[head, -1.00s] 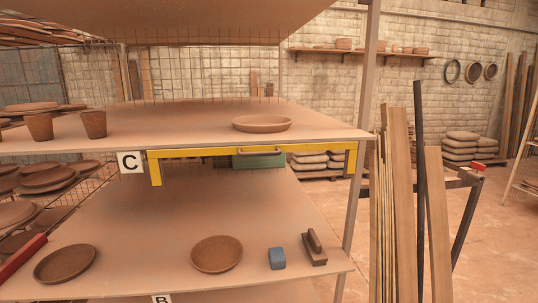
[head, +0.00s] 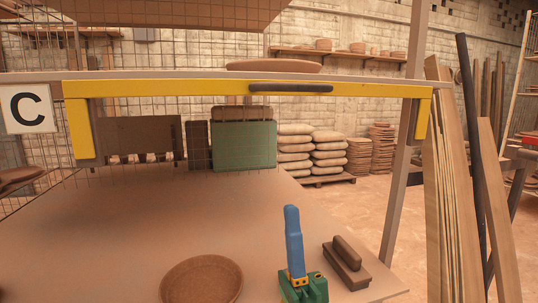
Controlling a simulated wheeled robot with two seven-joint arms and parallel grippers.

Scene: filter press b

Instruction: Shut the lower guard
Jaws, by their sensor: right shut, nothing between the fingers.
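The lower guard (head: 180,89) is a yellow frame under the edge of the shelf marked C. It has a dark bar handle (head: 290,88) on its long top rail and short yellow ends pointing down at left and right. Below it the bay is open down to the lower board. My right gripper (head: 291,210), with blue fingers and a green body, rises from the bottom of the head view, right of centre. Its fingers are together and empty. It is below the handle and apart from it. My left gripper is not in view.
On the lower board (head: 130,230) are a round clay dish (head: 203,279) and a brown block tool (head: 346,262) just right of my gripper. A green box (head: 244,145) stands behind the guard. A post (head: 402,170) and leaning planks (head: 452,190) flank the right side.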

